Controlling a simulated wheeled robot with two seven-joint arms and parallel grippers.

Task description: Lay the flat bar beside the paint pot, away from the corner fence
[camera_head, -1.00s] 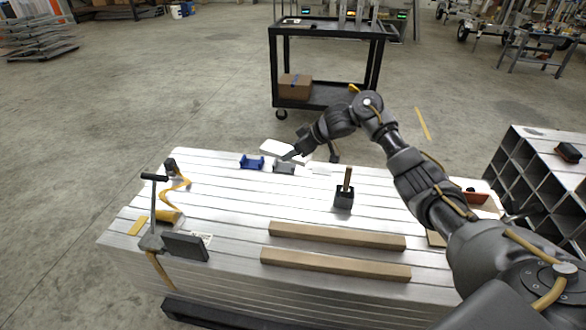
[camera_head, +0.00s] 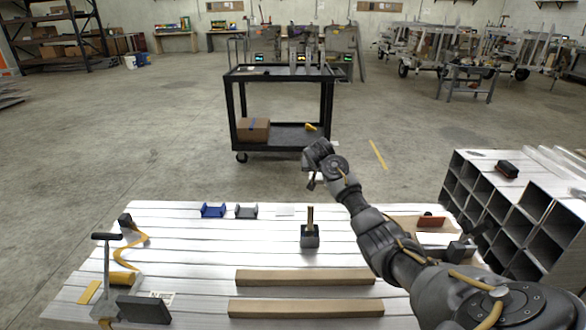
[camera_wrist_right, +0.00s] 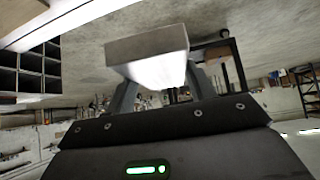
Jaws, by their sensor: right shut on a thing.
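My right gripper (camera_head: 312,181) is raised above the far edge of the bench, shut on the flat bar. In the right wrist view the silver-white flat bar (camera_wrist_right: 148,46) is held between the fingers. In the head view the hand largely hides the bar. A dark square pot (camera_head: 310,237) with an upright wooden handle, seemingly the paint pot, stands on the bench below and nearer than the gripper. I cannot tell for sure which item is the corner fence. My left gripper is out of view.
Blue (camera_head: 213,210) and grey (camera_head: 246,211) brackets and a pale flat patch (camera_head: 285,211) lie at the bench's far edge. Two wooden bars (camera_head: 305,277) lie in front of the pot. A clamp (camera_head: 107,270) is at left. A black cart (camera_head: 282,130) stands beyond.

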